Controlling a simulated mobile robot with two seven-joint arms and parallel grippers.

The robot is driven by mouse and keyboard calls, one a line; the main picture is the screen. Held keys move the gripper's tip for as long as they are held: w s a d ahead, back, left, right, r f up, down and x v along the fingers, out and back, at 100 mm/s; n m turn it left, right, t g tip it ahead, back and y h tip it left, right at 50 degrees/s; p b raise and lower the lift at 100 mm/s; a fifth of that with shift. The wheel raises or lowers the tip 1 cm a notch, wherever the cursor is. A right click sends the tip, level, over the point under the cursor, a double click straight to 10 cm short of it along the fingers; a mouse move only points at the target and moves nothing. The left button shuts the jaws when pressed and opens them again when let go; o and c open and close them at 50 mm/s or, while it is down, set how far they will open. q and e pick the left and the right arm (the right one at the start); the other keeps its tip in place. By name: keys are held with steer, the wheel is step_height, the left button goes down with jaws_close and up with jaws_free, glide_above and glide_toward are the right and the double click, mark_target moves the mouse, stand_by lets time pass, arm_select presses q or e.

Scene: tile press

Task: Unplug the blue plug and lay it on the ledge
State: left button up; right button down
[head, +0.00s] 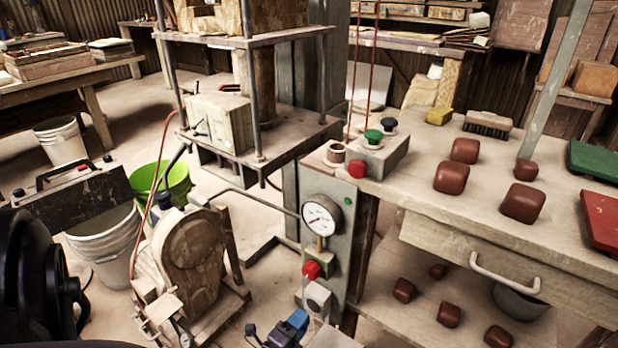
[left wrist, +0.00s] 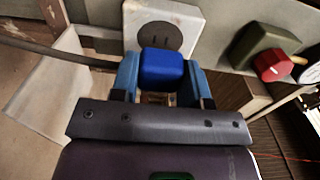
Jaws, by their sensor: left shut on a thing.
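The blue plug (left wrist: 162,68) is between the two blue fingers of my left gripper (left wrist: 160,85), which is shut on it. In the head view my left gripper (head: 288,332) shows at the bottom edge, partly cut off. The socket (left wrist: 158,36), a pale plate with a dark round slotted face, is just beyond the plug; its face shows past the plug, which looks clear of it. The socket is also in the head view (head: 317,299), right of the gripper. A pale slab below the socket, probably the ledge (head: 334,339), also shows in the left wrist view (left wrist: 42,110). My right gripper is not in view.
A red knob (head: 311,270) and a round gauge (head: 321,215) are on the panel above the socket. A wooden form (head: 190,262) stands left of the gripper. The workbench (head: 480,216) with brown blocks is at the right. A dark cable runs left in the wrist view.

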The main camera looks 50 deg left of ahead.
arm_select(q)
steer(key=shift+v, duration=1.2)
